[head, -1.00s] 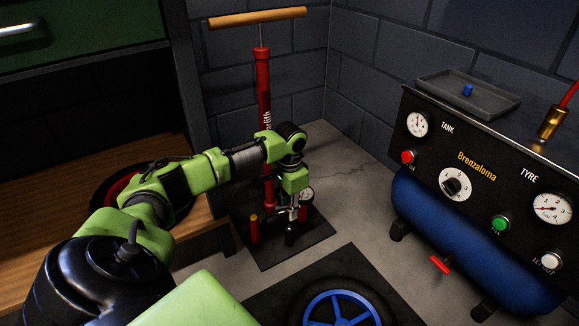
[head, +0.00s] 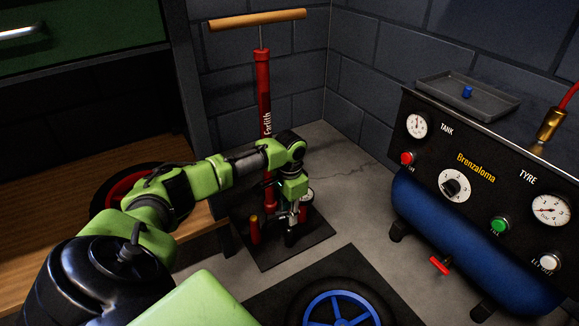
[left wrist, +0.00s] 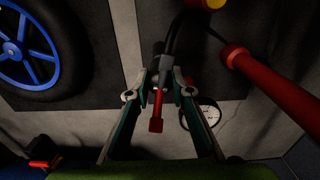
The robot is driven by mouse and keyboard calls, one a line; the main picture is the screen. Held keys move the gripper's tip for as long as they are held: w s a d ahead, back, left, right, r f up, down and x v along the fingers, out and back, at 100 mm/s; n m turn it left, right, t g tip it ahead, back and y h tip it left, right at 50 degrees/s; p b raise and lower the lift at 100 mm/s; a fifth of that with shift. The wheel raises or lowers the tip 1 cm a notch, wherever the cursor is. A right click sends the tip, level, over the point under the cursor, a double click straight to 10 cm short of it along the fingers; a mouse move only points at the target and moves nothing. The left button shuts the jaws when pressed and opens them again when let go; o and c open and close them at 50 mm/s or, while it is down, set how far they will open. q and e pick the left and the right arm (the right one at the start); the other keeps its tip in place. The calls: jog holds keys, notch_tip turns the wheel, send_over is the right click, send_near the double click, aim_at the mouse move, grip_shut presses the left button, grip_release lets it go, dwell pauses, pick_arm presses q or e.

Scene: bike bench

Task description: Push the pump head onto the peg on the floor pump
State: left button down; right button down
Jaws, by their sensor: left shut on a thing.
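The red floor pump (head: 263,85) stands upright on a dark mat, with a wooden handle (head: 258,18) on top. At its base a red peg with a yellow top (head: 254,230) stands left of my left gripper (head: 291,222). In the left wrist view the yellow top (left wrist: 213,3) is cut by the upper edge. There my left gripper (left wrist: 163,80) is shut on the dark pump head (left wrist: 160,75), whose red lever (left wrist: 157,112) points down the picture. A black hose (left wrist: 176,32) runs from the head. The head is apart from the peg. My right gripper is out of view.
The pump's gauge (left wrist: 202,112) and red barrel (left wrist: 275,88) are close right of the left gripper. A blue-rimmed wheel (head: 342,308) lies in front. The compressor (head: 440,220) stands right, and a wooden shelf (head: 60,180) left.

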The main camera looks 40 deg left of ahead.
pick_arm(q)
jog(key=shift+f, duration=0.55)
jog(key=c, duration=1.7)
grip_release()
notch_tip(320, 180, up, 12)
